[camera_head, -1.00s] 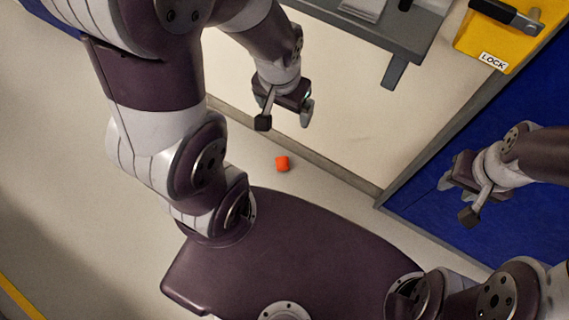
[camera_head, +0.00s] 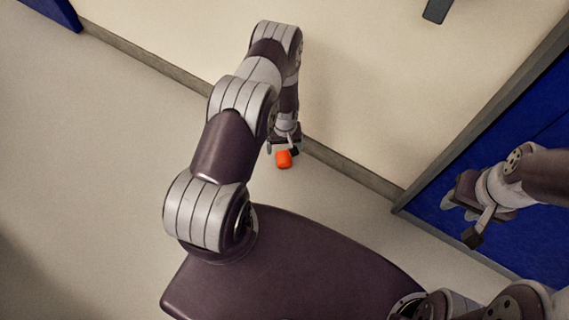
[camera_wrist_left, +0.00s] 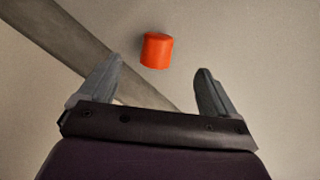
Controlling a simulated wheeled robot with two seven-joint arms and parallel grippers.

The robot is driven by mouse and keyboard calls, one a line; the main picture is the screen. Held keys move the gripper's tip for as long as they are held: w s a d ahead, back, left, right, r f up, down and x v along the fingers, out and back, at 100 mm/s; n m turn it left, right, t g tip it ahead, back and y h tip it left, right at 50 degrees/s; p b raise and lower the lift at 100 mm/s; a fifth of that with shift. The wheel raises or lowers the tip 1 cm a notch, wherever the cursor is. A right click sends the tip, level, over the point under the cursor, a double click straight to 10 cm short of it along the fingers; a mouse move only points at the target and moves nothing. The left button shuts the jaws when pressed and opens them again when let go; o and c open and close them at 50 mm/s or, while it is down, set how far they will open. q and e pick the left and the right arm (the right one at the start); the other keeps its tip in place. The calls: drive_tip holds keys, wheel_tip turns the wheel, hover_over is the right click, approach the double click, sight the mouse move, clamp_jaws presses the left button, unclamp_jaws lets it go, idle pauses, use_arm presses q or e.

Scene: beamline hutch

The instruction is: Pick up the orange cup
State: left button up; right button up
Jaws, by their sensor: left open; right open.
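The orange cup (camera_head: 284,159) is on the pale floor close to the foot of the wall, just ahead of my base in the head view. In the left wrist view the cup (camera_wrist_left: 157,50) lies beyond the fingertips, a little left of the middle between them. My left gripper (camera_head: 284,146) is right by the cup in the head view, partly hidden behind it and my wrist. In the left wrist view my left gripper (camera_wrist_left: 160,75) is open with nothing between its fingers. My right gripper (camera_head: 466,219) is open and empty at the right, in front of the blue panel.
A grey skirting strip (camera_head: 345,172) runs along the foot of the cream wall, close behind the cup. A blue panel (camera_head: 450,226) with a grey frame stands at the right. The floor (camera_head: 110,150) to the left is clear.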

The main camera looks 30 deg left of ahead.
sight(284, 157)
use_arm(q)
drive_tip(key=shift+n, duration=0.3)
drive_tip(key=f+b, duration=0.1)
drive_tip(key=f, duration=0.1)
drive_tip(key=w+f+b, duration=0.1)
drive_tip(key=f+b, duration=0.1)
drive_tip(key=f, duration=0.1)
drive_tip(key=f+b, duration=0.1)
drive_tip(key=f, duration=0.1)
drive_tip(key=shift+w+a+f, duration=0.15)
drive_tip(key=shift+f, duration=0.15)
drive_tip(key=f+b, duration=0.5)
drive_tip(key=shift+a+f, duration=0.1)
drive_tip(key=shift+a, duration=0.1)
drive_tip(key=shift+r, duration=0.2)
drive_tip(key=c, duration=1.2)
drive_tip(key=shift+r, duration=0.1)
